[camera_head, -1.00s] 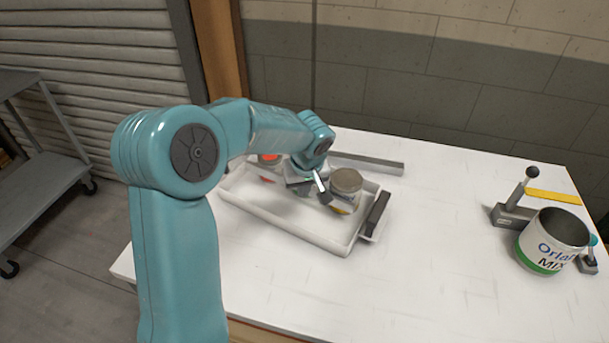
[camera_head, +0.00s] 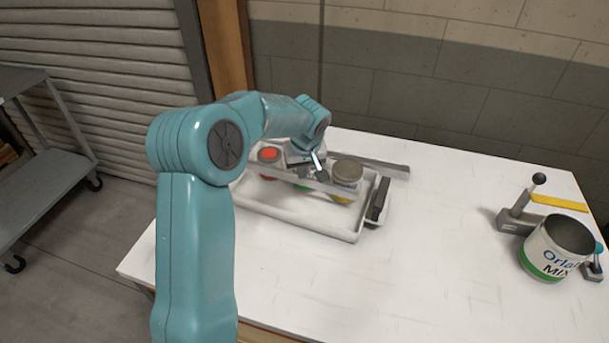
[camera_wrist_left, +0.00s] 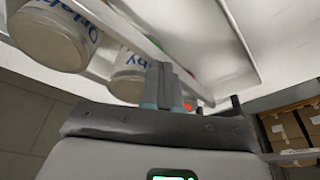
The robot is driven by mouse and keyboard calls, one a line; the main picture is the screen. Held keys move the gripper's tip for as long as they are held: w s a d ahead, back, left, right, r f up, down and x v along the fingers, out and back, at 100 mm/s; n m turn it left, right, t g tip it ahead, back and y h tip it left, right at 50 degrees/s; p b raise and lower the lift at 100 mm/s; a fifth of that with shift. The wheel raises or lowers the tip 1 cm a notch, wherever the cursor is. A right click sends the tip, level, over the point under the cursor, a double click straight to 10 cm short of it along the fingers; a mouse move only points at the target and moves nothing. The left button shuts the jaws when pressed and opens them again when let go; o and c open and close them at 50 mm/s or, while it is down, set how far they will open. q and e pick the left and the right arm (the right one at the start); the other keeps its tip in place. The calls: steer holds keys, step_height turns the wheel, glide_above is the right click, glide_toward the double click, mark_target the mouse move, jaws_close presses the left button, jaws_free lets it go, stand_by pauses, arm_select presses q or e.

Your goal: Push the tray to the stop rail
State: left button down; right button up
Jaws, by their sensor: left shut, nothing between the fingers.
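The white tray (camera_head: 300,225) lies on the white table and holds several cans, including one with a grey lid (camera_head: 347,172) and one with a red top (camera_head: 269,155). A pale bar (camera_head: 335,187) runs lengthwise inside it in front of the cans. The grey stop rail (camera_head: 385,166) lies behind the tray, partly hidden; I cannot tell whether they touch. My left gripper (camera_head: 318,166) is shut and empty, low over the tray among the cans. In the left wrist view its fingers (camera_wrist_left: 171,84) are together, close to the bar; contact is unclear. My right gripper is not in view.
A labelled mixing can (camera_head: 553,250) and a lever clamp (camera_head: 518,212) with a yellow strip (camera_head: 558,202) stand at the right. The table's middle and front are clear. A grey cart (camera_head: 40,160) stands left.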

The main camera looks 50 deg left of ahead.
arm_select(q)
steer(key=a, duration=0.1)
steer(key=w+a, duration=0.1)
steer(key=a, duration=0.1)
steer(key=shift+w+p, duration=0.2)
steer(key=shift+p, duration=0.15)
steer(key=shift+r, duration=0.2)
steer(key=shift+w, duration=0.1)
steer(key=shift+f, duration=0.1)
